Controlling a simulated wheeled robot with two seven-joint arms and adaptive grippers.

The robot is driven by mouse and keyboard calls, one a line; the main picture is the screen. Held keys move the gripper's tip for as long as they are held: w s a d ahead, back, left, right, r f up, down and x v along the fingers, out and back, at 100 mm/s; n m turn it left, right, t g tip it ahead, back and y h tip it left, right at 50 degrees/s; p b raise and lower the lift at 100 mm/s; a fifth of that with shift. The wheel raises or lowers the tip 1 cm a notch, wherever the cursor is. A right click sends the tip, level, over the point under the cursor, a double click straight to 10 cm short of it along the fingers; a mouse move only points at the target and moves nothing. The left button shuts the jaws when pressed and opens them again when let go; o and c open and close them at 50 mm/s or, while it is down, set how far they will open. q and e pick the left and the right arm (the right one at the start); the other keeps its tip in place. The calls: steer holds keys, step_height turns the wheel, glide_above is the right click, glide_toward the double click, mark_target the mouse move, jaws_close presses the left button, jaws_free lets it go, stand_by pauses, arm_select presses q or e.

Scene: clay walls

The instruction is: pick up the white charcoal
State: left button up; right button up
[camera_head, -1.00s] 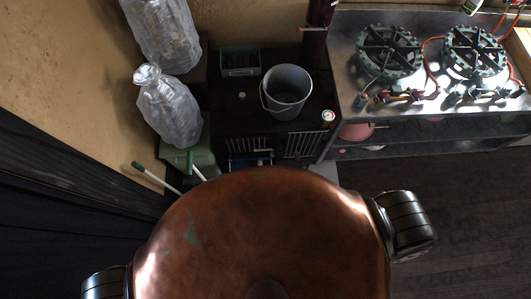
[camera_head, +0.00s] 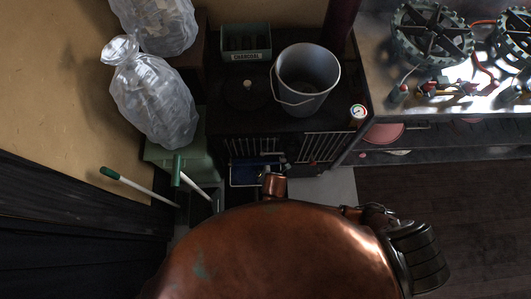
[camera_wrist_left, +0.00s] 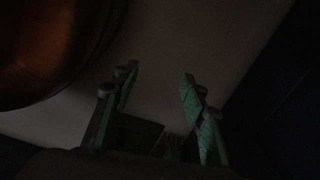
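A green box labelled "CHARCOAL" (camera_head: 246,56) stands against the back wall in the head view. Its inside is dark, and I cannot make out a separate piece of white charcoal in it. My left gripper (camera_wrist_left: 160,70) shows in the left wrist view with its two green-padded fingers apart and nothing seen between them. That view is very dark. Neither gripper shows in the head view, so I cannot see where they are relative to the box.
A grey bucket (camera_head: 306,78) stands on a dark stove (camera_head: 225,127) right of the box. A small gauge (camera_head: 357,115) is at its edge. Clear bags (camera_head: 152,98) stand left. A metal counter (camera_head: 380,40) with burners is right. Green-tipped handles (camera_head: 140,187) lean front left. Dark floor right is free.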

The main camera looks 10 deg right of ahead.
arm_select(q)
steer(key=s+f+b, duration=0.1)
steer(key=s+f, duration=0.3)
steer(key=f, duration=0.1)
arm_select(e)
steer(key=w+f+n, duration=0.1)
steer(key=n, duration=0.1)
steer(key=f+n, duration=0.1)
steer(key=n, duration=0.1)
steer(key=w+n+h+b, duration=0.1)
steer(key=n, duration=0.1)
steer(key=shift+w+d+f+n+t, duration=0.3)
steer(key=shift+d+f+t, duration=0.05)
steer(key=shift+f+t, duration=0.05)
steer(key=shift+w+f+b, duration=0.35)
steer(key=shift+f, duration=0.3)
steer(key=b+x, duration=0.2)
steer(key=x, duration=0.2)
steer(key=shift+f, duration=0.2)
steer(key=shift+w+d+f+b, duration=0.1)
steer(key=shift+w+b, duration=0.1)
steer(key=shift+b, duration=0.1)
arm_select(q)
steer(key=w+d+r, duration=0.2)
steer(key=w+r, duration=0.5)
steer(key=r, duration=0.1)
steer(key=shift+r, duration=0.35)
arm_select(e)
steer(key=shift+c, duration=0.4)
